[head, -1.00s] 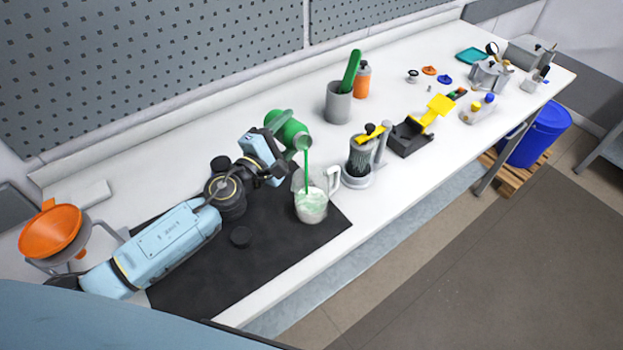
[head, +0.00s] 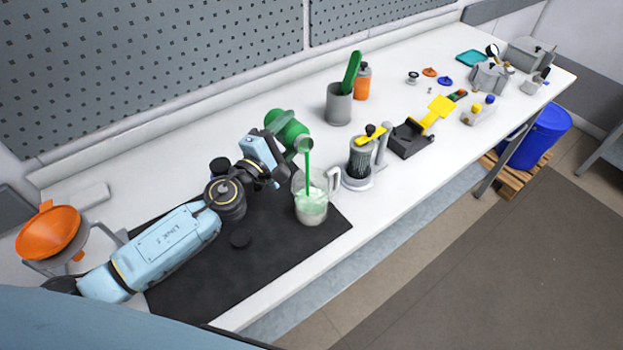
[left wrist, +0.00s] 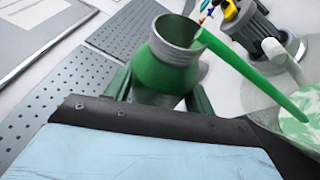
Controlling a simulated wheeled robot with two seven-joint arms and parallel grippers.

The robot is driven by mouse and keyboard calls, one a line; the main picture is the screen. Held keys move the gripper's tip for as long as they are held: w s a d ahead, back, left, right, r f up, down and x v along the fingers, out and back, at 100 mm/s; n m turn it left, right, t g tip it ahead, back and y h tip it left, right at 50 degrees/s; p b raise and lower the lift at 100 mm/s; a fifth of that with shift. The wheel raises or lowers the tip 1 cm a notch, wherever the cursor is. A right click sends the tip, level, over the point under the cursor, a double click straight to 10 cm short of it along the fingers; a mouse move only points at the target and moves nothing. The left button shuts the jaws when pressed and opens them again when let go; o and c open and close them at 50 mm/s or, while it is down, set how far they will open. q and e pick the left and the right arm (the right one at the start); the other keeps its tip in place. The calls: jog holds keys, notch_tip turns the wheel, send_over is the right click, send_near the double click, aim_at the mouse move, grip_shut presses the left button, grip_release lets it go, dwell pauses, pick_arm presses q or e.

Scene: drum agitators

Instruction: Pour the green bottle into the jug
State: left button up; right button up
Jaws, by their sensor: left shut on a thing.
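The green bottle (head: 284,128) is held tilted above the black mat, its mouth toward the jug. My left gripper (head: 276,150) is shut on it. In the left wrist view the bottle (left wrist: 160,78) shows its grey neck, and a green stream runs from its mouth. The clear jug (head: 312,203) stands on the mat below the mouth, its handle to the right. The stream falls into the jug, which holds pale green liquid. The jug (left wrist: 303,125) is partly cut off at the right edge of the left wrist view. My right gripper is not in view.
A grey dispenser with a yellow lever (head: 363,157) stands just right of the jug. An orange funnel (head: 48,232) is at the far left. A grey cup (head: 339,105) stands behind.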

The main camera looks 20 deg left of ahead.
pick_arm(q)
jog(key=shift+d+r, duration=0.1)
jog(key=shift+r, duration=0.05)
dwell(0.4)
jog(key=shift+s+m, duration=0.1)
jog(key=shift+m, duration=0.2)
jog(key=shift+d+r+b, duration=0.15)
jog(key=shift+b, duration=0.15)
jog(key=shift+t, duration=0.3)
jog(key=shift+s+m, duration=0.1)
jog(key=shift+m, duration=0.2)
